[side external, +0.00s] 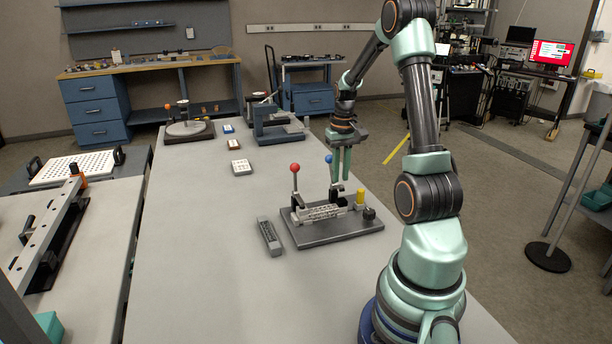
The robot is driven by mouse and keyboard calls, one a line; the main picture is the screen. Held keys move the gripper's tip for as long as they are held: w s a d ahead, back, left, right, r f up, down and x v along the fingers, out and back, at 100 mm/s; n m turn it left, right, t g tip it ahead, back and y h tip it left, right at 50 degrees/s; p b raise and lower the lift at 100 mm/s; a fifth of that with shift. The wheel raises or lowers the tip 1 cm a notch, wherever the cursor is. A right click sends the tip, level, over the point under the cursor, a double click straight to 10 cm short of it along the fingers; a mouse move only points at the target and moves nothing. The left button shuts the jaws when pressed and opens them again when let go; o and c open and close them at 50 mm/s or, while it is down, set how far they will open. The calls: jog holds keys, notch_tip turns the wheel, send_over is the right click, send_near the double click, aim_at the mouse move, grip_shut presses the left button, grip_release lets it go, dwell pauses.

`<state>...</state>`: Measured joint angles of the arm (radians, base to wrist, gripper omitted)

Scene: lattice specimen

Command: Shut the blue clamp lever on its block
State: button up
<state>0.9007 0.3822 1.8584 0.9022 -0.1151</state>
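The blue clamp lever, seen by its blue ball knob (328,159), stands roughly upright on the grey block (337,235) in the side external view. A second lever with a red ball knob (295,168) stands upright on the left of the same block. A light lattice strip (322,211) lies between the clamps. My gripper (342,178) points down just right of the blue knob, its green fingers close together and partly hiding the area behind. Whether the fingers touch the lever, and whether a gap is between them, is too small to tell.
A yellow peg (360,196) and a dark knob (369,213) stand at the block's right end. A grey bar (269,236) lies to its left. Small sample blocks (240,167) and a blue-grey fixture (278,124) sit farther back. The table's left front is clear.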

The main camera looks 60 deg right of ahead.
aim_at(330, 158)
jog(key=o, duration=0.5)
jog(key=shift+r, duration=0.1)
jog(key=shift+r, duration=2.65)
jog(key=w+d+r, duration=0.2)
jog(key=w+d, duration=0.1)
jog(key=w+d+r, duration=0.1)
jog(key=w+d, duration=0.1)
jog(key=shift+w+d, duration=0.15)
jog(key=shift+d, duration=0.05)
jog(key=shift+f, duration=4.2)
jog(key=c, duration=1)
